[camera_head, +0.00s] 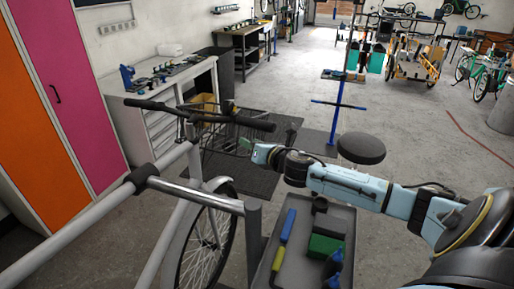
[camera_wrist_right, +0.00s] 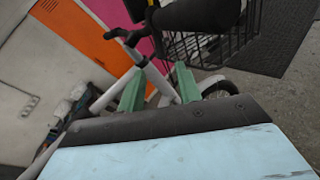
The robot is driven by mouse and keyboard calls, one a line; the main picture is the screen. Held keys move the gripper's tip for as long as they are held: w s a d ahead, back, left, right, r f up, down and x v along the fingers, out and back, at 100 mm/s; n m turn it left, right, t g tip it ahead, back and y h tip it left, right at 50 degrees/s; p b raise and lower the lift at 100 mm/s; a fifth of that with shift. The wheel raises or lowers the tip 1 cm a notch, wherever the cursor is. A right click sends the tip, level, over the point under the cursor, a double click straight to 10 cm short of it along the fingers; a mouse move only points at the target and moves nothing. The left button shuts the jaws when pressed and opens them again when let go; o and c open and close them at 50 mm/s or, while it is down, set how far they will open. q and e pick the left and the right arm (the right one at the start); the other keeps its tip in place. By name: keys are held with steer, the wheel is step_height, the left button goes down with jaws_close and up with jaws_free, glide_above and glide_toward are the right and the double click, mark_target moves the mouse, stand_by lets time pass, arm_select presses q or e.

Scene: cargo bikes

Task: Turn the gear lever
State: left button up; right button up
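A white-grey cargo bike (camera_head: 130,192) stands at the left in the head view, with a black handlebar (camera_head: 190,114). Its right-hand grip (camera_head: 256,123) points toward me. A small dark part (camera_head: 229,107) sits on the bar near that grip; I cannot tell if it is the gear lever. My right gripper (camera_head: 248,146) is just below and beside the grip, apart from it as far as I can see. In the right wrist view its two green fingers (camera_wrist_right: 159,88) are spread with nothing held between them. A blurred dark grip (camera_wrist_right: 200,14) shows above them. My left gripper is out of view.
A wire basket (camera_head: 262,128) is in front of the handlebar. A tool tray (camera_head: 290,262) with a green box (camera_head: 323,246) and a round black stool seat (camera_head: 361,149) are near my right arm. A workbench (camera_head: 160,98) and orange-pink cabinets (camera_head: 60,100) stand left.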

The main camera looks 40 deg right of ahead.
steer(key=shift+s+r, duration=0.15)
steer(key=shift+s, duration=0.95)
